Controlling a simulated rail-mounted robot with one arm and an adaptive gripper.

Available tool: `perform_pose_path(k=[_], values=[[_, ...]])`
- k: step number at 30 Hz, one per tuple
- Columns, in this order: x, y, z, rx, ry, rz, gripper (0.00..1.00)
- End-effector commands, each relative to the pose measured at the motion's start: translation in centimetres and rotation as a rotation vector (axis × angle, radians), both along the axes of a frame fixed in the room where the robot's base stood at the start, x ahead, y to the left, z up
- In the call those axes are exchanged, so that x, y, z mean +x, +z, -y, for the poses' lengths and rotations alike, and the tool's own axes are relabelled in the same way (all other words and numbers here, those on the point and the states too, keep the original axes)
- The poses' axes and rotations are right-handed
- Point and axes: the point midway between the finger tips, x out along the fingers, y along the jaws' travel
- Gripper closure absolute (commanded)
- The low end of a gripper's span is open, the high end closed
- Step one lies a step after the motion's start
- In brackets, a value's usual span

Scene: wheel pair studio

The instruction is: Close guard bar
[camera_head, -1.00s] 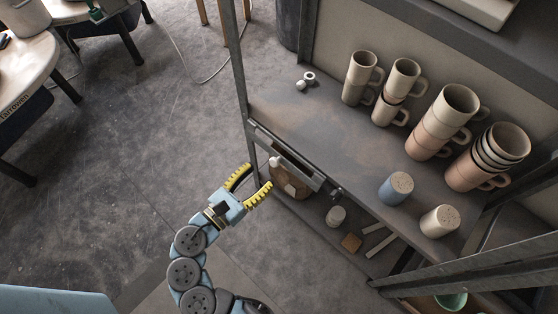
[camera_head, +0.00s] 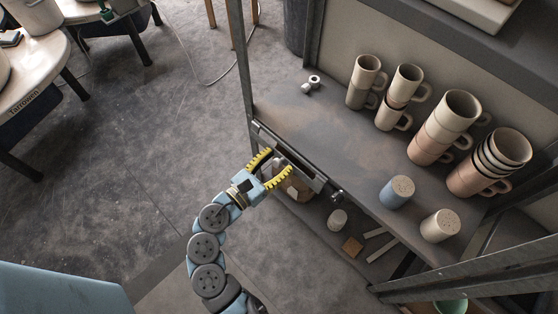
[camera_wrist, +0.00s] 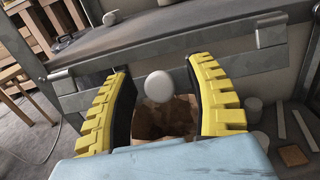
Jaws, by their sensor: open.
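The guard bar (camera_head: 314,180) is a grey metal bar along the front edge of the rack's mug shelf. In the wrist view the bar (camera_wrist: 240,66) runs across the picture behind my fingers. A pale round knob (camera_wrist: 159,85) sits on its front. My gripper (camera_head: 280,161) is open in front of the bar, its two yellow ribbed fingers pointing at it. In the wrist view my gripper (camera_wrist: 158,70) has one finger on each side of the knob, with gaps to both. In the head view the fingers partly hide the knob and bar.
Stacked mugs (camera_head: 440,128) stand on the shelf behind the bar, with a blue cup (camera_head: 397,192) and a pale cup (camera_head: 440,226) near its front edge. A rack post (camera_head: 240,70) rises left of the bar. Open floor (camera_head: 130,170) lies to the left.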

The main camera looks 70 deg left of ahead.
Motion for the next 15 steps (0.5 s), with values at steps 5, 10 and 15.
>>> perform_pose_path(k=[5,10,15], values=[[-0.01,0.01,0.00,0.000,0.000,0.000,0.54],[-0.01,0.01,0.00,0.000,0.000,0.000,1.00],[-0.02,0.01,0.00,0.000,0.000,0.000,1.00]])
